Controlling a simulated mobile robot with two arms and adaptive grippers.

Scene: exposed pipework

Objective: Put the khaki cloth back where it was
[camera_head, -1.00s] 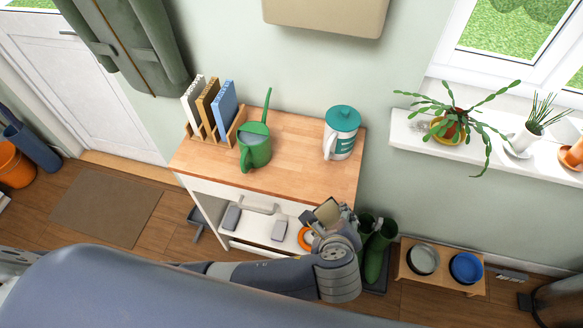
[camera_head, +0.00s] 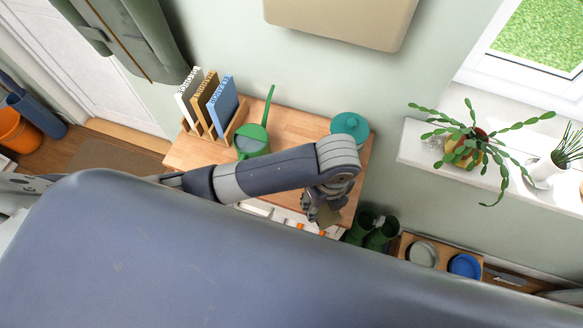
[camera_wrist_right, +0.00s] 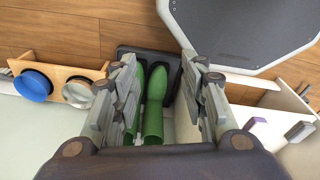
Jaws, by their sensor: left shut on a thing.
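My left gripper (camera_head: 322,204) is shut on the khaki cloth (camera_head: 328,214), a small folded-looking piece that hangs below the fingers. It is at the front right edge of the wooden-topped table (camera_head: 292,123) in the head view; whether the cloth touches the table I cannot tell. My left forearm crosses the tabletop and hides much of it and the shelf below. My right gripper (camera_wrist_right: 160,75) shows only in the right wrist view. Its fingers are apart, with nothing between them but the green boots beyond.
A green watering can (camera_head: 252,140), a rack of books (camera_head: 212,105) and a teal-lidded canister (camera_head: 349,126) stand on the table. Green boots (camera_head: 372,230) stand on the floor to its right, beside a bowl stand (camera_wrist_right: 58,66). A plant (camera_head: 470,145) sits on the windowsill.

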